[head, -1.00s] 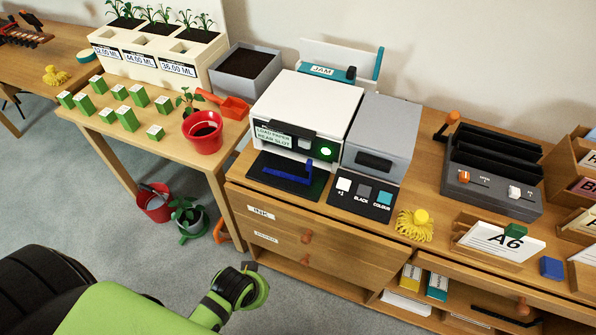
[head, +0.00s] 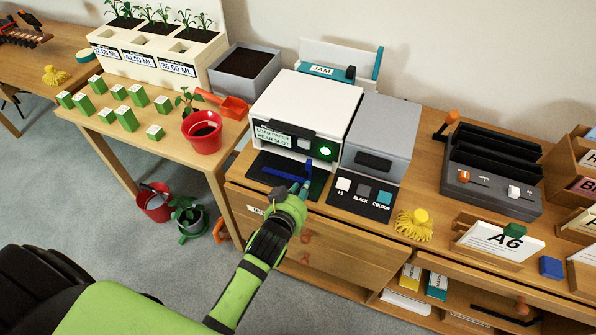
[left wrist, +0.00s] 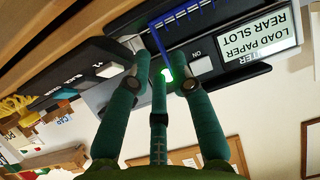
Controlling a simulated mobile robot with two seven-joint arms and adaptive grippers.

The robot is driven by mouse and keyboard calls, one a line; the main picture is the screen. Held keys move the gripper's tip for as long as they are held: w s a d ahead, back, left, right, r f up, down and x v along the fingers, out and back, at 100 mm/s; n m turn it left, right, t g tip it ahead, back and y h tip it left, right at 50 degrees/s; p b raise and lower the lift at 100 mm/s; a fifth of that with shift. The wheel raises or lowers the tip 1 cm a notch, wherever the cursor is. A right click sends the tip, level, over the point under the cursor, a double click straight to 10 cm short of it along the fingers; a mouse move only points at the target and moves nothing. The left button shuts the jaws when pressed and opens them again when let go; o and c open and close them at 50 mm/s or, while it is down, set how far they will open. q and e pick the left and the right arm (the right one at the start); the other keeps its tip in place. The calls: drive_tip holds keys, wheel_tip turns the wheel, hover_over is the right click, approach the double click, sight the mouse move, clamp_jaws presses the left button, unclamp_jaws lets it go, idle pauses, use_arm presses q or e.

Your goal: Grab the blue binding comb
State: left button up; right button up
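The blue binding comb (head: 282,175) lies on the black tray of the white printer, with a blue bar rising at its right end. In the left wrist view the comb (left wrist: 197,24) is at the top, its bar reaching down toward my fingertips. My left gripper (head: 301,187) is at the tray's front right edge, close to the bar. In the left wrist view its fingers (left wrist: 160,66) are apart, with the bar's end showing between the tips; I cannot tell whether they touch. My right gripper is not in view.
The printer (head: 312,100) stands just behind the comb, with a button panel (head: 352,196) to the right. A yellow tassel (head: 414,225) and a card holder (head: 496,240) lie further right. A red pot (head: 203,132) stands on the left table.

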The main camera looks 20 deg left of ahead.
use_arm(q)
drive_tip(key=shift+w+d, duration=0.15)
drive_tip(key=shift+w, duration=0.6)
drive_tip(key=shift+x, duration=3)
drive_tip(key=shift+d+r, duration=0.1)
drive_tip(key=shift+d, duration=0.05)
clamp_jaws()
